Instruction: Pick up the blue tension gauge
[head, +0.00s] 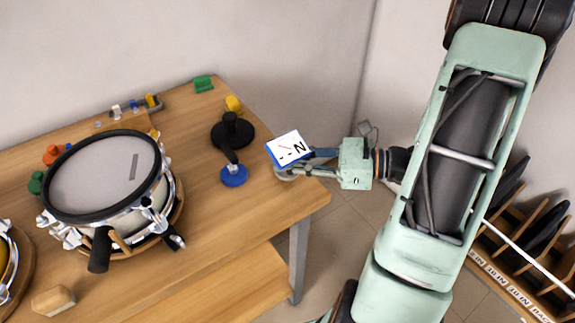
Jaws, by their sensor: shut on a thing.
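The blue tension gauge (288,149) has a blue edge and a white face with a dark needle mark and an "N". It is at the tip of my gripper (296,161), over the right end of the wooden table. My gripper reaches in from the right and is shut on the gauge. The gauge's face is tilted toward the camera. The gauge hides part of the fingers, so the exact contact is hidden. I cannot tell how high it is above the table top.
A snare drum (103,177) stands on the wooden table (215,225). Near the gauge are a black round-based tool (231,132) and a blue round piece (234,175). Small coloured items line the back edge. A slotted rack (530,245) stands at the lower right.

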